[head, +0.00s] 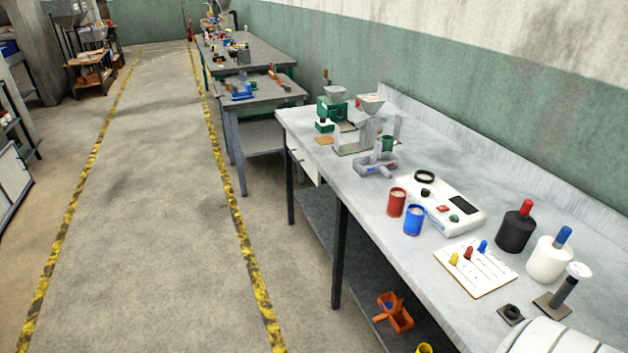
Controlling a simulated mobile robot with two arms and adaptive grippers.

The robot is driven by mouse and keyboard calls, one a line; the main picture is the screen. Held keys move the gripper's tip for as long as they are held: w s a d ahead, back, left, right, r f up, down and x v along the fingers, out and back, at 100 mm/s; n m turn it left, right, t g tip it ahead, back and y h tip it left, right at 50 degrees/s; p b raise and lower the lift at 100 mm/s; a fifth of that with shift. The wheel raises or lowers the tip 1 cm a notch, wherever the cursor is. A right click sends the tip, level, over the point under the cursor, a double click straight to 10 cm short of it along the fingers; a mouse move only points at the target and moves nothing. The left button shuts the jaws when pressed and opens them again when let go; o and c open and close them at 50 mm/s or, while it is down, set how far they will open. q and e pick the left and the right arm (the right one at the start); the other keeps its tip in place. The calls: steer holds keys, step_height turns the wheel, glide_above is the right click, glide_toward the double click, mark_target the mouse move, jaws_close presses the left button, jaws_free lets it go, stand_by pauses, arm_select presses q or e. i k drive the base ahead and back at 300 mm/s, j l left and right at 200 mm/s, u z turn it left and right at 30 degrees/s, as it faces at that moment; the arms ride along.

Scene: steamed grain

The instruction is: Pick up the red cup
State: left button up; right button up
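Neither of my grippers shows in the head view. A white rounded shape at the bottom right corner may be part of my own body.
A white device (455,218) with a black ring lies just behind the cups. A board with coloured pegs (475,268), a black bottle (516,231) and a white bottle (549,259) stand to the right. Grey and green machines stand farther back. The floor aisle (165,170) is clear.

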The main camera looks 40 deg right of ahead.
mark_target(398, 195)
steer(key=i+j+z, duration=0.1)
steer(key=i+z, duration=0.15)
steer(key=i, duration=0.25)
steer(key=i+j+z, duration=0.2)
steer(key=i, duration=0.35)
steer(key=i+j+z, duration=0.25)
steer(key=i, duration=0.25)
